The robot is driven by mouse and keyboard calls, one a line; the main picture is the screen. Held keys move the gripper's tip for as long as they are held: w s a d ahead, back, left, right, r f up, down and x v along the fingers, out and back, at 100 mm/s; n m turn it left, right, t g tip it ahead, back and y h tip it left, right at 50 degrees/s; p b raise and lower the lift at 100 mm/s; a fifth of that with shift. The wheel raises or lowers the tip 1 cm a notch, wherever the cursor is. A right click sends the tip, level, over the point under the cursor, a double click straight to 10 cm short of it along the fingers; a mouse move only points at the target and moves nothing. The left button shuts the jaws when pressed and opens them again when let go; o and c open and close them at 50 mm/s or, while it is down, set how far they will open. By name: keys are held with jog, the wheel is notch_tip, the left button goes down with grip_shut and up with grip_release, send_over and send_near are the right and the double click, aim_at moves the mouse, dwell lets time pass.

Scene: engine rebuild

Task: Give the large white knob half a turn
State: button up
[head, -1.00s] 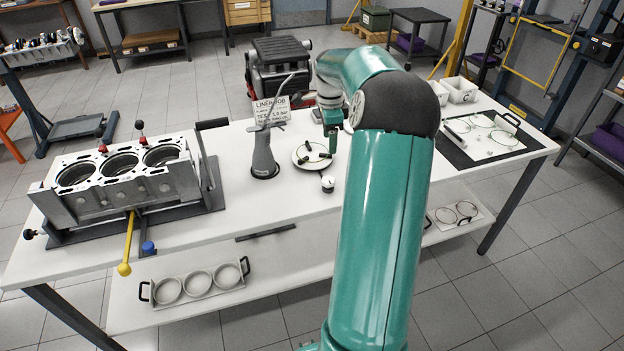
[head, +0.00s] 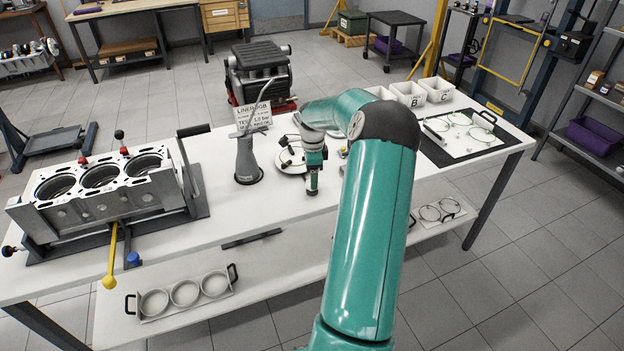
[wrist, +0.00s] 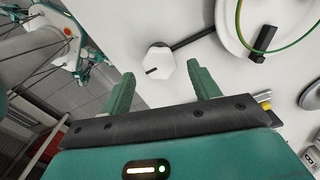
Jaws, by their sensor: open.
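The large white knob (wrist: 160,73) shows in the wrist view as a pale faceted cap with a short black mark. A black rod runs from beside it toward a round white dish (wrist: 232,30). My gripper (wrist: 161,69) is open, with one green finger on each side of the knob in this view. Gaps show between the fingers and the knob; I cannot tell how far above it the tips are. In the head view my gripper (head: 312,190) points down at the front of the dish (head: 290,165) and hides the knob.
An engine block (head: 105,190) is at the bench's left. White bins (head: 408,95) and a ring tray (head: 472,150) are at the right. The white bench top (head: 275,208) is clear in front.

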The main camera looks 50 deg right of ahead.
jog(key=shift+f, duration=1.1)
jog(key=shift+c, duration=0.4)
jog(key=c, duration=0.9)
